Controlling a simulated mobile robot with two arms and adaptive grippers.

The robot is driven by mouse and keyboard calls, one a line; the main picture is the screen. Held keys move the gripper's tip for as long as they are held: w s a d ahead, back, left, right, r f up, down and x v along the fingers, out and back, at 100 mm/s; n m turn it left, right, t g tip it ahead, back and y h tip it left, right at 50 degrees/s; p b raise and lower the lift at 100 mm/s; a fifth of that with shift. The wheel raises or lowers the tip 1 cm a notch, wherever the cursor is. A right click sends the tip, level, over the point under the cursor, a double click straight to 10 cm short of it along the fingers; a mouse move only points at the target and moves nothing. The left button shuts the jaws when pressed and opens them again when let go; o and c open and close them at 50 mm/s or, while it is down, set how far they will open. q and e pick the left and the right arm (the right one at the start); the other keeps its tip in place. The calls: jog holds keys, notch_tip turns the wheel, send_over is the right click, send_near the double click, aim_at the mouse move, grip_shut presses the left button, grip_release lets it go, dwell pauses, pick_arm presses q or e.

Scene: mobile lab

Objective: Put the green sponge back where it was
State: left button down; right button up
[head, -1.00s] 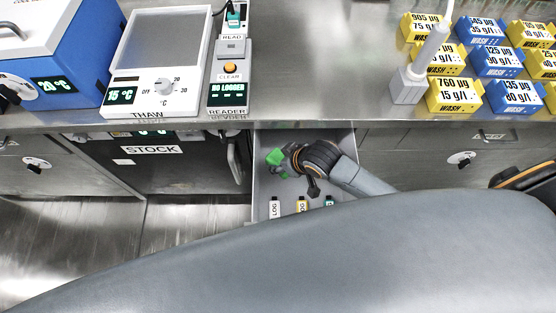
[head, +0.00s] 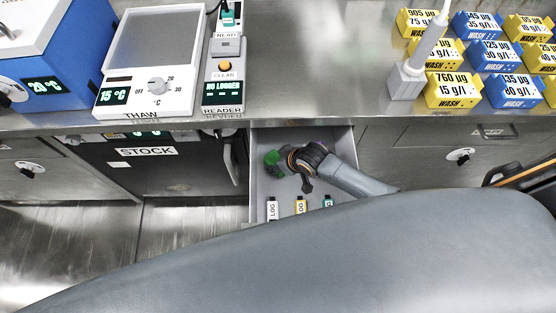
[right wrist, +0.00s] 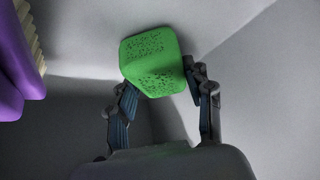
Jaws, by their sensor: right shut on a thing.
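The green sponge (head: 271,157) is in the far left part of the open drawer (head: 258,205). My right gripper (head: 280,160) reaches into this drawer and is shut on the sponge. In the right wrist view the sponge (right wrist: 152,62) sits tilted between the two fingertips (right wrist: 163,82), close to grey drawer walls. Whether it touches the drawer floor I cannot tell. My left gripper is not in view.
Several small tagged loggers (head: 300,206) lie in the drawer's near part. A purple thing (right wrist: 18,62) shows left in the right wrist view. The counter above holds the THAW plate (head: 150,50), the reader (head: 224,75) and several wash boxes (head: 455,90).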

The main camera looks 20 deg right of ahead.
jog(key=shift+f, duration=0.15)
jog(key=o, duration=1.1)
jog(key=shift+s+r, duration=0.1)
jog(key=shift+r, duration=0.25)
jog(key=p+v, duration=0.2)
jog(key=v, duration=0.9)
jog(key=shift+r, duration=0.25)
jog(key=shift+s, duration=0.1)
